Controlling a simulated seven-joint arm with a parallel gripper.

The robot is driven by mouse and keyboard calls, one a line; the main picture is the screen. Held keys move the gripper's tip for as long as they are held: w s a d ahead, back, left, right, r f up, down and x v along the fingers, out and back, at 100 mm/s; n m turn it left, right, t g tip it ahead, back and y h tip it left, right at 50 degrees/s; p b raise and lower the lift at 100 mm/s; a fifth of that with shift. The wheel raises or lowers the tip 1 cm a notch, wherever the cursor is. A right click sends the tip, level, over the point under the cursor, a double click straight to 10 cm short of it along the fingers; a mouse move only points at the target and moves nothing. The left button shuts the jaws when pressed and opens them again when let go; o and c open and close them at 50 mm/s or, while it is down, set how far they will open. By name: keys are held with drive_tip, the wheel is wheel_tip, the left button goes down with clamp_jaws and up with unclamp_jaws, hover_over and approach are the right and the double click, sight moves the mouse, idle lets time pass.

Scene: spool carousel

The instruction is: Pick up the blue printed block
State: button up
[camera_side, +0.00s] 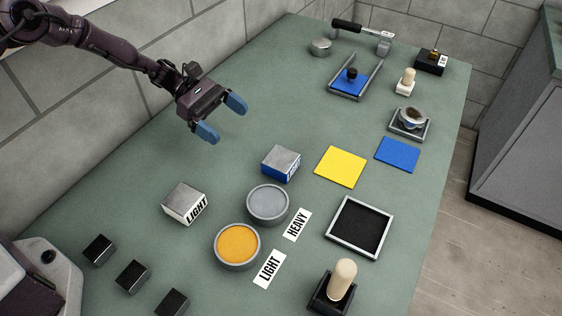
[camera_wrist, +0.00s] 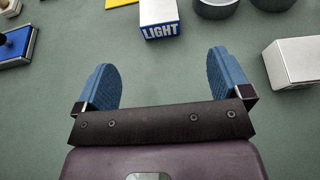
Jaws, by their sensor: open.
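The blue printed block (camera_side: 281,163) sits on the green table near the middle in the side view. It has a grey top and blue sides. In the wrist view the block (camera_wrist: 159,19) is at the top centre, and its blue front face reads "LIGHT" in white. My gripper (camera_side: 222,118) is open and empty above the table, up and to the left of the block in the side view. In the wrist view its two blue fingers (camera_wrist: 161,78) are spread wide, with the block beyond their tips. Nothing is between the fingers.
A white block marked LIGHT (camera_side: 186,203) stands nearby. A grey round dish (camera_side: 267,204) and an orange-filled dish (camera_side: 237,246) lie in front of the blue block. A yellow square (camera_side: 341,167) lies right of it. The table between gripper and block is clear.

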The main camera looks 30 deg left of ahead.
approach(276, 156)
drive_tip(key=x, duration=0.3)
drive_tip(key=shift+s+d+f, duration=0.15)
drive_tip(key=shift+d+f, duration=0.05)
drive_tip(key=shift+x, duration=2.75)
drive_tip(key=shift+r, duration=0.1)
drive_tip(key=c, duration=1.1)
drive_tip(key=shift+w, duration=0.2)
drive_tip(key=shift+c, duration=1.1)
drive_tip(key=shift+r, duration=0.1)
drive_tip(key=shift+r, duration=0.1)
